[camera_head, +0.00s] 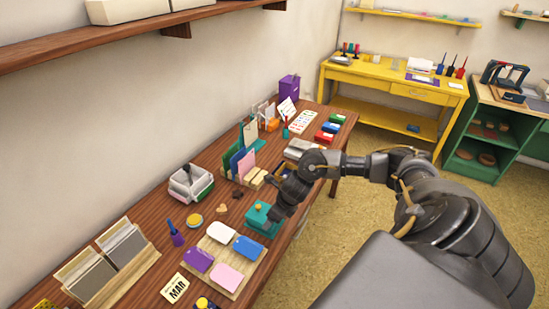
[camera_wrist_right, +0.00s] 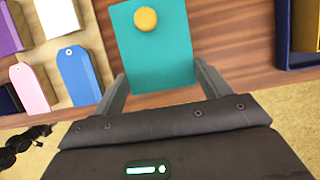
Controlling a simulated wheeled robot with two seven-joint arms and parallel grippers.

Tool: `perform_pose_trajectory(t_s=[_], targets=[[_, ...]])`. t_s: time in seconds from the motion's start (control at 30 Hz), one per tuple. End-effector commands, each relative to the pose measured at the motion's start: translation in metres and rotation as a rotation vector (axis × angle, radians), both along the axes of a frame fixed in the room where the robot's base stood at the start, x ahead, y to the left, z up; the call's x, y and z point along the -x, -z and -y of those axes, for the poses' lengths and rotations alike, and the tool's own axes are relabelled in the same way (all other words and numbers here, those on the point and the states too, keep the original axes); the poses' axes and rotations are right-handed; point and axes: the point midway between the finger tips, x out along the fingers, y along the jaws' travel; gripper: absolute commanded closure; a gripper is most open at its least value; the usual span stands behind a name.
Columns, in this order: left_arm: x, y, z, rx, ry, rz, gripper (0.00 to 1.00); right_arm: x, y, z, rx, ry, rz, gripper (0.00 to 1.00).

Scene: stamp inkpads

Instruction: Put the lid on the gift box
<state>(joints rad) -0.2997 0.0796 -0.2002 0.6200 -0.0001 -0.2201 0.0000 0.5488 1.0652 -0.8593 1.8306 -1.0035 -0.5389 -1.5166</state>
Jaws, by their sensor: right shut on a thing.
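A teal block-like piece with a round yellow knob, which looks like the lid (camera_head: 262,222), is at the table's front edge. In the right wrist view the teal lid (camera_wrist_right: 166,55) fills the space between the two fingers. My right gripper (camera_head: 272,212) is shut on it; the wrist view shows the gripper (camera_wrist_right: 160,90) with a finger at each side. A dark blue open box with a gold inside (camera_wrist_right: 283,45), possibly the gift box, stands to the right in the wrist view, cut off by the frame. My left gripper is not in view.
A wooden board (camera_head: 237,291) with purple, white, blue and pink tags lies left of the lid. Upright cards (camera_head: 241,160) stand farther along the table.

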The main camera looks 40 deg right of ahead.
Motion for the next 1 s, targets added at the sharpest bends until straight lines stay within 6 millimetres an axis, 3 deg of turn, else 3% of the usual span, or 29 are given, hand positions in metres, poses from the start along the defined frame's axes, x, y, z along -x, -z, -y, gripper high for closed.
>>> perform_pose_trajectory(t_s=[0.83,0.87,1.0], targets=[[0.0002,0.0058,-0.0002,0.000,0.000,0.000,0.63,-0.0001,0.0038,0.0003,0.000,0.000,0.000,0.46],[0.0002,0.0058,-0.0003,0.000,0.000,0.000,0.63,-0.0001,0.0038,0.0003,0.000,0.000,0.000,0.20],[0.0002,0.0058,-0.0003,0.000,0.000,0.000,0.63,-0.0001,0.0038,0.0003,0.000,0.000,0.000,0.02]])
